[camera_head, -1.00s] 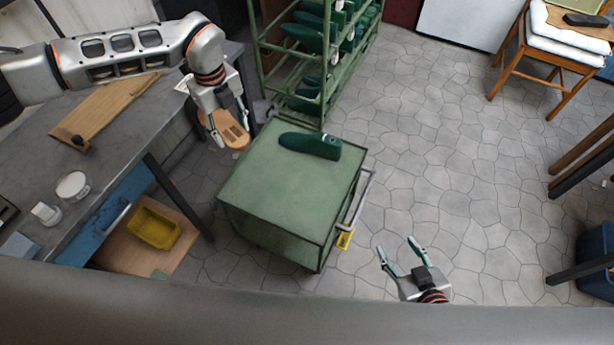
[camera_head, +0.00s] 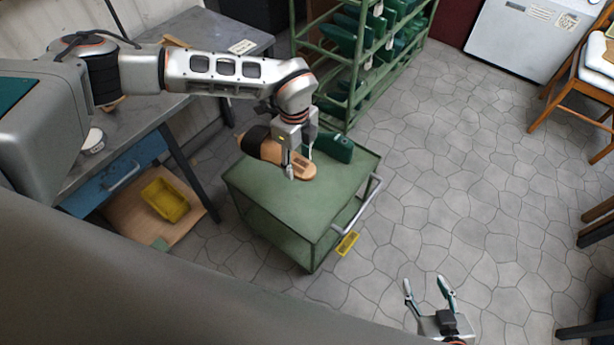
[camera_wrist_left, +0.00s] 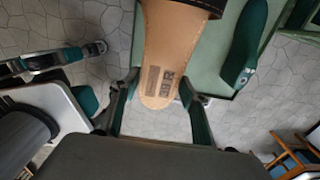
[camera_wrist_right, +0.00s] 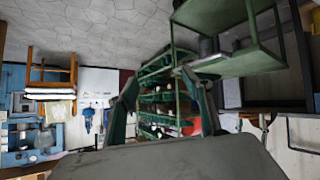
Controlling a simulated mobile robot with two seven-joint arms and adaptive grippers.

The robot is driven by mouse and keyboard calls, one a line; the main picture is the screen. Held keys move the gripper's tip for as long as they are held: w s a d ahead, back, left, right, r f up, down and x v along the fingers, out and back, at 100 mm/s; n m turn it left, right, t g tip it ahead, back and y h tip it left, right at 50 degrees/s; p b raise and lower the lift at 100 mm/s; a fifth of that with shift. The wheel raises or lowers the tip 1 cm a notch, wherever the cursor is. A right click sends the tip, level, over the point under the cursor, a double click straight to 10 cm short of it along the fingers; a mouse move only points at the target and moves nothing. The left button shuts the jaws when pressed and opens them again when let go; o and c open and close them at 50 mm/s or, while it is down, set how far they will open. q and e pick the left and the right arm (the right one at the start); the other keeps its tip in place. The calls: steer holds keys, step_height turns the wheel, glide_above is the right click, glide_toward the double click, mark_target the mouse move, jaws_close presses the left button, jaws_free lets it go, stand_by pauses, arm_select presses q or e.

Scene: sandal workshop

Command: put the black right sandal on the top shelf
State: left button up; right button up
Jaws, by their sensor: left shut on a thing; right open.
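The sandal (camera_head: 272,152), with a tan sole and a black strap, is held by my left gripper (camera_head: 299,165) near its heel end. It is over the top of the green cart (camera_head: 270,188); whether it touches the surface I cannot tell. In the left wrist view the sandal's tan heel (camera_wrist_left: 168,55) lies between the fingers, with the black strap at the top edge. My right gripper (camera_head: 425,284) is open and empty above the floor, right of the cart; its open fingers also show in the right wrist view (camera_wrist_right: 158,80).
A dark green shoe last (camera_head: 335,148) lies on the cart top beside the sandal. A green rack (camera_head: 299,45) with several lasts stands behind. The workbench (camera_head: 150,115) and a yellow bin (camera_head: 166,200) are at left.

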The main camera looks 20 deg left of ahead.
arm_select(q)
steer(key=b, duration=0.3)
glide_above(299, 203)
step_height(299, 203, down, 14)
steer(key=shift+s+r, duration=0.1)
steer(key=shift+s, duration=0.05)
steer(key=shift+f, duration=0.35)
step_height(299, 203, down, 4)
steer(key=shift+s+b, duration=0.1)
steer(key=shift+b, duration=0.85)
steer(key=shift+f, duration=0.7)
steer(key=shift+w, duration=0.2)
arm_select(e)
steer(key=shift+w+d+f, duration=0.1)
steer(key=shift+w+f, duration=0.15)
steer(key=shift+f, duration=0.35)
steer(key=shift+w+d+f, duration=0.1)
steer(key=shift+w+f, duration=0.1)
steer(key=shift+f, duration=0.35)
